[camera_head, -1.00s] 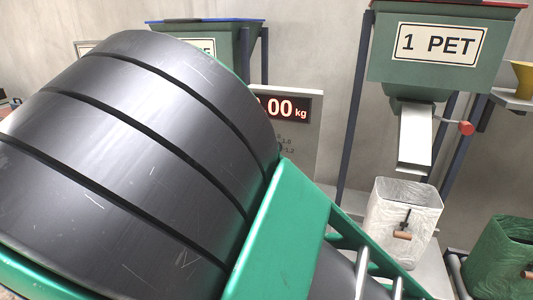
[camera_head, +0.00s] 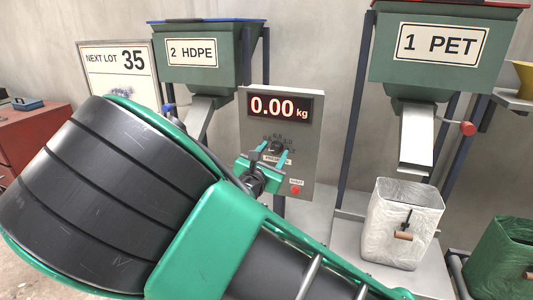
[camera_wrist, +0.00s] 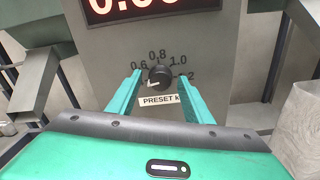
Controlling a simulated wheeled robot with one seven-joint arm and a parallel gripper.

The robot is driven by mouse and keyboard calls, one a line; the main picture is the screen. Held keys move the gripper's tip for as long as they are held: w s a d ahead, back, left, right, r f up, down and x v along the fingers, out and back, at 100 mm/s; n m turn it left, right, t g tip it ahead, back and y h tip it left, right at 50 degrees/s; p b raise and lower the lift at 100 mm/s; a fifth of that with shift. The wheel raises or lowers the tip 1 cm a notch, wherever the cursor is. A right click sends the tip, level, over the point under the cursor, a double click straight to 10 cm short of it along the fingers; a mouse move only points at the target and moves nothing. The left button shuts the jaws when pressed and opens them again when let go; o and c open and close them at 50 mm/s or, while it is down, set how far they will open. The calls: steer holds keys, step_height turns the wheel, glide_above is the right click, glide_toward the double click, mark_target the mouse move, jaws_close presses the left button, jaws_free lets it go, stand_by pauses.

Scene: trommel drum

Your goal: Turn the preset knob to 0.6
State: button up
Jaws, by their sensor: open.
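The preset knob (camera_wrist: 160,77) is black and round, on a grey panel under a red digital display. Its scale shows 0.6, 0.8, 1.0 and a partly hidden number ending in 2. A pale mark on the knob lies toward its lower left; its exact reading is unclear. The knob also shows in the head view (camera_head: 277,148). My gripper (camera_head: 262,162) is open in front of the panel. In the wrist view its green fingers stand left and right of the knob, with nothing held. Whether they touch it I cannot tell.
The display (camera_head: 280,107) reads 0.00 kg. A red button (camera_head: 295,190) sits low on the panel. The 1 PET hopper (camera_head: 436,50) and a clear bag (camera_head: 402,225) are at right. The 2 HDPE hopper (camera_head: 200,75) and a NEXT LOT 35 sign (camera_head: 118,70) are at left.

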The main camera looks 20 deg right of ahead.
steer(key=shift+w+d, duration=0.15)
steer(key=shift+w, duration=0.1)
steer(key=c, duration=1.1)
steer(key=shift+o, duration=0.2)
steer(key=m, duration=0.4)
steer(key=shift+m, duration=2.8)
steer(key=shift+f, duration=0.1)
